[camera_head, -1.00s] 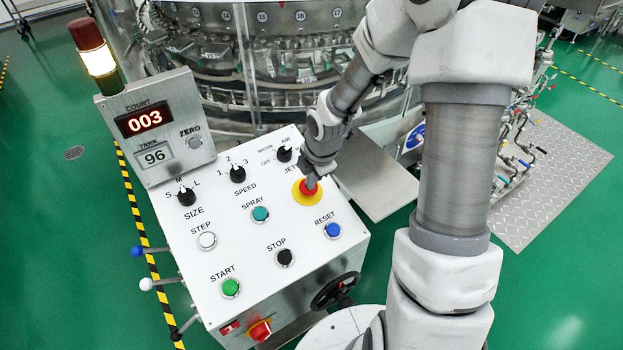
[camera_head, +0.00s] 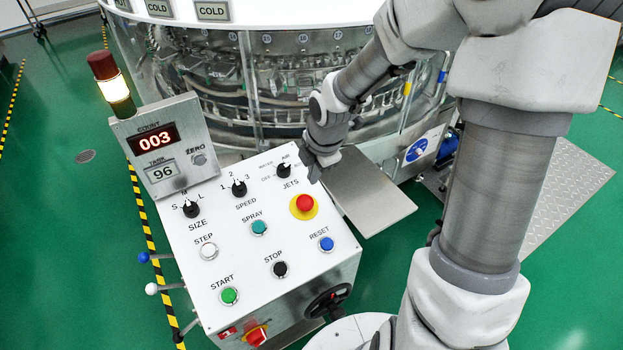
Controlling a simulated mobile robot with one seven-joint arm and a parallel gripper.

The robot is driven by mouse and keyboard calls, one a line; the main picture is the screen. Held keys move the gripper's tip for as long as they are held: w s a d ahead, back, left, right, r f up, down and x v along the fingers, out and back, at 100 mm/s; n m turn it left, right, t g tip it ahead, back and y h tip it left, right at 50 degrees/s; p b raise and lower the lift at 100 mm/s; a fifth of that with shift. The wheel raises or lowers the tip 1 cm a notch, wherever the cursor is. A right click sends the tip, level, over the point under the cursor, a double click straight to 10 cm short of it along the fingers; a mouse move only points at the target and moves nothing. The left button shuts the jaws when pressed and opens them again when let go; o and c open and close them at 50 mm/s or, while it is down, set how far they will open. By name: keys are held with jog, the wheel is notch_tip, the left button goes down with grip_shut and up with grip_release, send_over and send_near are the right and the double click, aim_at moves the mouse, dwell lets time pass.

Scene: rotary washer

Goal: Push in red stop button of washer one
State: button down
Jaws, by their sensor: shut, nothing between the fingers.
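The red stop button (camera_head: 304,202) is a round red mushroom knob on a yellow ring. It sits on the right side of the white top of the control panel (camera_head: 215,265). My gripper (camera_head: 314,178) is shut and empty. Its tip is just above and beyond the button in the picture, near the JETS label, and appears apart from it. The button is fully in sight. I cannot tell from this view whether it is pressed in. A black button labelled STOP (camera_head: 280,269) is lower on the same panel.
A JETS knob (camera_head: 284,171) is close to my gripper. Blue RESET (camera_head: 326,244), teal SPRAY (camera_head: 259,228) and green START (camera_head: 229,295) buttons are nearby. A display box (camera_head: 165,145) with a lit lamp (camera_head: 112,85) stands at the panel's back left. The round washer (camera_head: 225,80) is behind.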

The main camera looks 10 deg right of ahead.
jog(key=shift+v, duration=1.1)
